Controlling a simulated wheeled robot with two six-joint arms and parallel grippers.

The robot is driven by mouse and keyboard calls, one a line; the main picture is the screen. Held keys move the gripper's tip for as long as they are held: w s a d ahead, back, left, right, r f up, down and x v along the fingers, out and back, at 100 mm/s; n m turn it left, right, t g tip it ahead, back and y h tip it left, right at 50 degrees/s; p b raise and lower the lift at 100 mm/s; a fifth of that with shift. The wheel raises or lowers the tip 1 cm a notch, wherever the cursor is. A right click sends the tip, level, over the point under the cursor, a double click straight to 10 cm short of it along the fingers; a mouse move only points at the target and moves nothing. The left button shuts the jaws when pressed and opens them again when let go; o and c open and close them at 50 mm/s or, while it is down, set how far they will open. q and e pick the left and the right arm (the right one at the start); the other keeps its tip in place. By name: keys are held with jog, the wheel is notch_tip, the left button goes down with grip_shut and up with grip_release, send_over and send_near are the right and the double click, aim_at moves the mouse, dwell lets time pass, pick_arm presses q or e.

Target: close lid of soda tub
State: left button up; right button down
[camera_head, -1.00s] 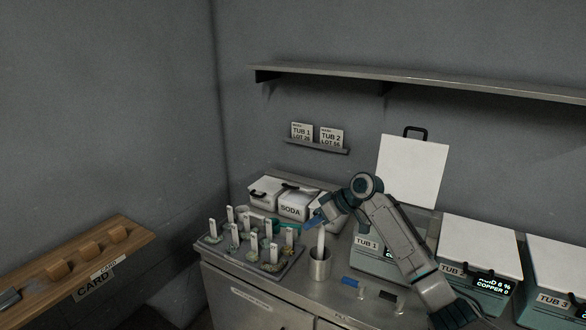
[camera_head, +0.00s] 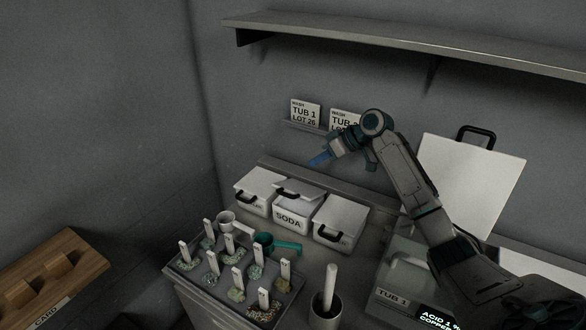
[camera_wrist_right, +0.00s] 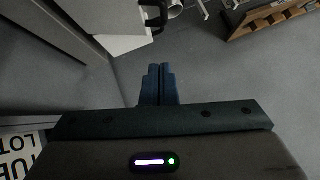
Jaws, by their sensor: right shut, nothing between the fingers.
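The soda tub (camera_head: 292,218) is the middle one of three small white tubs at the back of the bench in the head view. Its white lid (camera_head: 308,188) has a black handle near the front and looks tilted, its front edge a little above the tub. My right gripper (camera_head: 319,160) is shut and empty. It is in the air above and behind the lid, near the wall, and apart from it. In the right wrist view its fingertips (camera_wrist_right: 160,70) are together. My left gripper is not in view.
A tub with a lid (camera_head: 254,186) stands left of the soda tub and another (camera_head: 341,216) stands right. In front are a tray of tagged samples (camera_head: 215,280), a teal scoop (camera_head: 281,247) and a metal cup (camera_head: 326,312). A raised lid (camera_head: 470,185) stands at right. A shelf (camera_head: 400,45) hangs above.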

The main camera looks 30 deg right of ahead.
send_over(281, 191)
jog(key=s+d, duration=0.1)
jog(key=d, duration=0.2)
notch_tip(281, 191, down, 6)
jog(key=f, duration=0.2)
jog(key=s+f, duration=0.1)
jog(key=shift+a+f, duration=0.1)
jog(key=shift+a, duration=0.2)
jog(key=shift+w+f, duration=0.1)
